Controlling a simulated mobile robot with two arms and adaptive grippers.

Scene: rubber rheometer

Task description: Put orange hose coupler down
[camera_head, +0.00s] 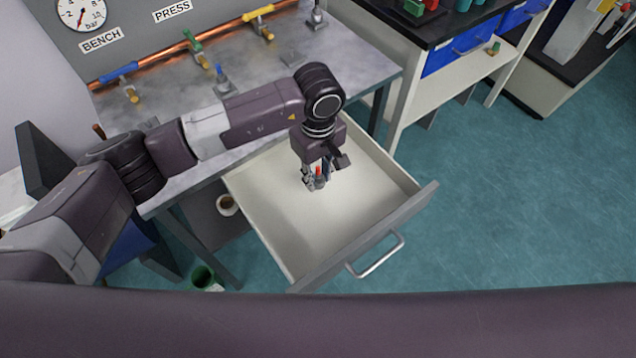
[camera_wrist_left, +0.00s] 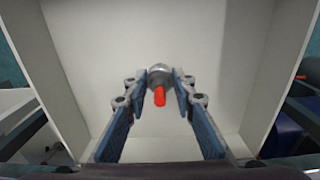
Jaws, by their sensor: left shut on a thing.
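The orange hose coupler (camera_head: 320,171) is between the fingertips of my left gripper (camera_head: 318,182), in or just above the open drawer (camera_head: 290,228). In the left wrist view the coupler (camera_wrist_left: 159,92) shows a red-orange stem and a grey metal collar. The fingers of my left gripper (camera_wrist_left: 158,84) close on the collar from both sides. The pale drawer floor (camera_wrist_left: 100,60) lies behind the coupler and looks bare. I cannot tell whether the coupler touches the floor. My right gripper is not in view.
The drawer's front has a metal handle (camera_head: 376,256). The bench top (camera_head: 365,65) above holds hose valves with blue (camera_head: 118,74), green (camera_head: 192,44) and yellow (camera_head: 258,13) handles.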

